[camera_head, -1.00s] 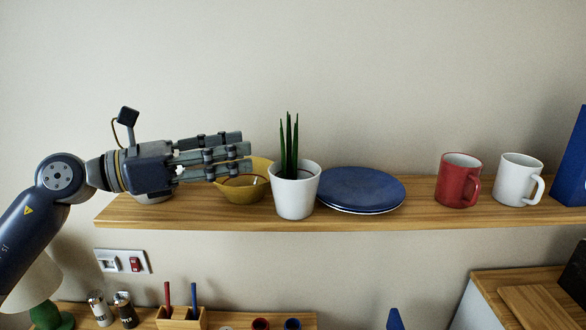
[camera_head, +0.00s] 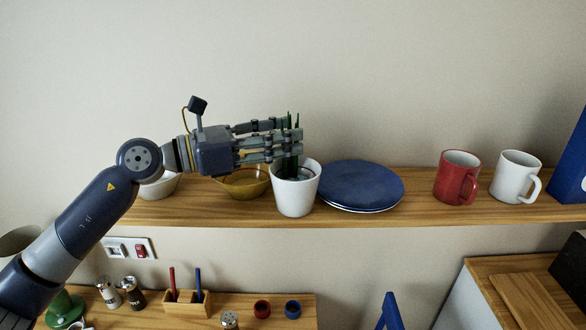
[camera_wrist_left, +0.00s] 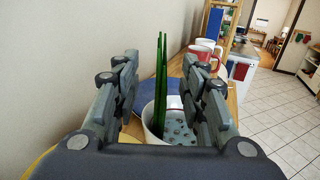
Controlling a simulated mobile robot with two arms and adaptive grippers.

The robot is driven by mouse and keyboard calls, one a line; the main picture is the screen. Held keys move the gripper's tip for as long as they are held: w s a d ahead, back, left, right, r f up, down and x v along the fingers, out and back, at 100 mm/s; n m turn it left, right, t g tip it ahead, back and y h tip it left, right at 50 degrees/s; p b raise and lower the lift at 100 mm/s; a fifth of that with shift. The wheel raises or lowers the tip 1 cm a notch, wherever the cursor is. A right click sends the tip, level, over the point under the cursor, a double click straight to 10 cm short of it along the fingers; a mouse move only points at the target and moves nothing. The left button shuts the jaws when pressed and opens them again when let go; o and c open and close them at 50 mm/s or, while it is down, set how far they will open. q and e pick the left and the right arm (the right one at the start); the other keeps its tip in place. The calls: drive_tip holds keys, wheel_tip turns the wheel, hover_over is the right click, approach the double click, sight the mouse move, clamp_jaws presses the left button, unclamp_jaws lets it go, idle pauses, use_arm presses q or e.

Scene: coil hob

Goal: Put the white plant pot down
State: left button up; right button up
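The white plant pot (camera_head: 294,200), with thin upright green leaves, stands upright on the wooden shelf (camera_head: 240,212). My left gripper (camera_head: 292,140) reaches in from the left above the pot's rim, at leaf height. In the left wrist view its two sets of fingers (camera_wrist_left: 160,75) are spread apart, one on each side of the leaves. The pot's rim (camera_wrist_left: 149,122) and pebbly filling show low between the fingers. The fingers are open and I see no grip on the pot. My right gripper is not in view.
A yellow bowl (camera_head: 243,183) and a white bowl (camera_head: 160,186) sit left of the pot. Blue stacked plates (camera_head: 360,183) are close on its right. Farther right are a red mug (camera_head: 455,178), a white mug (camera_head: 510,178) and a blue box (camera_head: 572,165). Bare shelf lies between plates and red mug.

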use_arm(q)
drive_tip(key=shift+w+d+r, duration=0.15)
drive_tip(key=shift+d, duration=0.45)
drive_tip(key=shift+w+d, duration=0.1)
drive_tip(key=shift+d, duration=0.1)
drive_tip(key=shift+f, duration=0.2)
drive_tip(key=shift+a, duration=0.1)
drive_tip(key=shift+c, duration=0.9)
clamp_jaws()
drive_tip(key=shift+r, duration=0.15)
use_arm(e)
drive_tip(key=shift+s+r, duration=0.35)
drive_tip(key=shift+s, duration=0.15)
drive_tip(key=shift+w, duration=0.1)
